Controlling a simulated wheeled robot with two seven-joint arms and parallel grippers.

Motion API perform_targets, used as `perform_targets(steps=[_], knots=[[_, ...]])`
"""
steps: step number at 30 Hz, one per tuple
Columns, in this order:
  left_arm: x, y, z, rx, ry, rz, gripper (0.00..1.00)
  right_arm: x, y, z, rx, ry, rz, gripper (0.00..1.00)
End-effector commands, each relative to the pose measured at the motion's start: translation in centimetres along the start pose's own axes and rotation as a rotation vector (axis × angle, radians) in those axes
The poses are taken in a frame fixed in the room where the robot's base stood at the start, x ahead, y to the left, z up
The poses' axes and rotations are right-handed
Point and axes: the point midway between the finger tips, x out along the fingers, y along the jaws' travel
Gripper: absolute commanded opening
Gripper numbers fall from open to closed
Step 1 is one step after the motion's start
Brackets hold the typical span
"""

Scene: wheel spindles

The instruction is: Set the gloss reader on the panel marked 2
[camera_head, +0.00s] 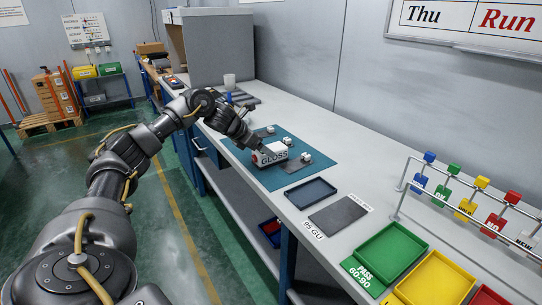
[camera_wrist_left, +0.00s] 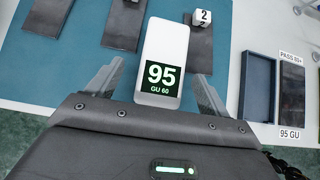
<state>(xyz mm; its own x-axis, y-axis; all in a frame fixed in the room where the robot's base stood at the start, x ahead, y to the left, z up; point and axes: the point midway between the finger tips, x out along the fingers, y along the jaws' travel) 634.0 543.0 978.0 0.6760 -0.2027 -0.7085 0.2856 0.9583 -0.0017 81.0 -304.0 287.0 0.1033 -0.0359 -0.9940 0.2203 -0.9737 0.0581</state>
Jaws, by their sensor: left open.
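The gloss reader (camera_head: 273,154) is a white block with "GLOSS" on its side; it shows in the left wrist view (camera_wrist_left: 160,45) with a display reading 95 GU 60. My left gripper (camera_head: 262,149) is over it. In the left wrist view the open fingers (camera_wrist_left: 158,85) stand on either side of the reader, with gaps. The panel marked 2 (camera_wrist_left: 199,50) is dark grey, just right of the reader, with a white cube marked 2 (camera_wrist_left: 203,17) at its far end. I cannot tell whether the reader overlaps a panel. My right gripper is out of view.
Two more dark panels, a middle one (camera_wrist_left: 125,22) and a left one (camera_wrist_left: 51,17), lie on the blue mat (camera_head: 255,172). A dark tray (camera_head: 310,193) and a grey plate by "95 GU" (camera_head: 339,215) lie nearer. Green (camera_head: 388,250) and yellow (camera_head: 437,281) trays are at front right.

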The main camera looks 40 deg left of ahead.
Motion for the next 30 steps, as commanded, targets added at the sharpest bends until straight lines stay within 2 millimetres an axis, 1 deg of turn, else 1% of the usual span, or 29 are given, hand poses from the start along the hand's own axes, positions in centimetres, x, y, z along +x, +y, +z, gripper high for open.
perform_targets(steps=[5, 8, 12, 15, 18, 24, 26, 30], knots=[[0.4, -0.1, 0.0, 0.001, 0.001, -0.001, 0.80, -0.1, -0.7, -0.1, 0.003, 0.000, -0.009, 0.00], [1.6, -0.2, 0.0, 0.000, 0.002, -0.003, 0.80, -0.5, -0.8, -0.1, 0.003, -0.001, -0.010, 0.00], [3.8, -0.4, -0.2, 0.000, 0.002, -0.004, 0.80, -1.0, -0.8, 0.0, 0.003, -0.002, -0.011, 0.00], [4.9, -0.3, -0.2, 0.000, 0.000, -0.003, 0.80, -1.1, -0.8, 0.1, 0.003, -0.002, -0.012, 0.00], [5.4, -0.3, -0.2, 0.001, 0.000, -0.001, 0.80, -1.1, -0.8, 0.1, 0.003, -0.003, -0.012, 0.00], [5.5, -0.3, -0.3, 0.002, 0.000, -0.001, 0.80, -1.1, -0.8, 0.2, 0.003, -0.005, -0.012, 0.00], [5.5, -0.3, -0.3, 0.002, 0.000, -0.001, 0.73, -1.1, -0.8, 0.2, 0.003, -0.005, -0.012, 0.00], [5.4, -0.3, -0.3, 0.002, 0.000, -0.001, 0.55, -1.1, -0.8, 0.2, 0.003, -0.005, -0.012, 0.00]])
